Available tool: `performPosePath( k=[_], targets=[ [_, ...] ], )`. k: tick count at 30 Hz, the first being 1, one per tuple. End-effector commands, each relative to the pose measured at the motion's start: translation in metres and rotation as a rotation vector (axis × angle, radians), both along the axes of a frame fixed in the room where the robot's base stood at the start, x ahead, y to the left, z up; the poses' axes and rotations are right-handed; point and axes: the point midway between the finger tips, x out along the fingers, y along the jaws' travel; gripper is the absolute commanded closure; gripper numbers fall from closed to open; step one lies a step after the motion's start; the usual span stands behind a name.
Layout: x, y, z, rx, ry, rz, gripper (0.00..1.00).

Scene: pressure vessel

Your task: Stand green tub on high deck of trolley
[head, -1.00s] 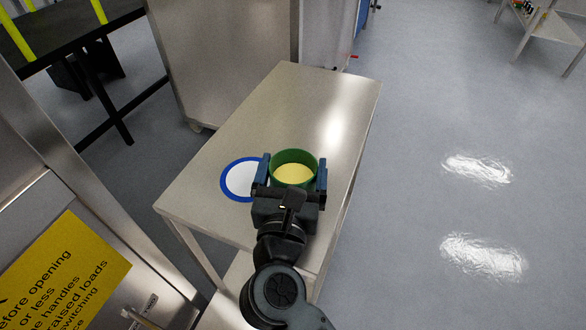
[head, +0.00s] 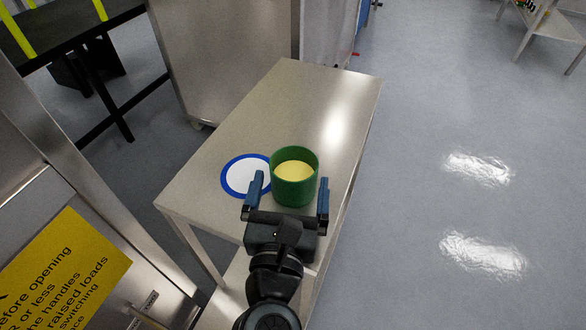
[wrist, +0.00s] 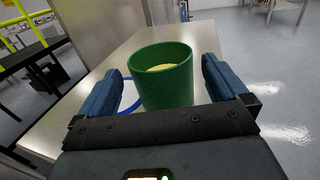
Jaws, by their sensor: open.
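The green tub (head: 294,188), with pale yellow contents, stands upright on the upper deck of the steel trolley (head: 300,100). It sits just right of a white disc with a blue rim (head: 240,176) on the deck and seems to cover part of its edge. My gripper (head: 291,187) is open, its two blue fingers on the near side of the tub, apart from it. In the wrist view the tub (wrist: 163,80) stands ahead between the open fingers, with gaps on both sides.
A yellow warning sign (head: 65,265) is on the steel panel at the lower left. A steel cabinet (head: 225,55) stands behind the trolley. The deck's far part is clear, and open floor (head: 460,110) lies to the right.

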Motion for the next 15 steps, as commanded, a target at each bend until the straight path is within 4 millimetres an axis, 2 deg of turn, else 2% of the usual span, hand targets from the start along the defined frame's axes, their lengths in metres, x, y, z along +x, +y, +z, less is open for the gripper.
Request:
performPosePath(
  k=[1, 6, 10, 15],
  targets=[
    [-0.012, 0.001, -0.001, 0.000, 0.001, 0.003, 0.00],
    [-0.044, 0.004, -0.001, 0.000, 0.001, 0.002, 0.00],
    [-0.061, 0.005, -0.001, -0.001, 0.001, 0.001, 0.00],
    [-0.070, 0.006, 0.000, 0.000, 0.000, 0.000, 0.00]
  ],
)
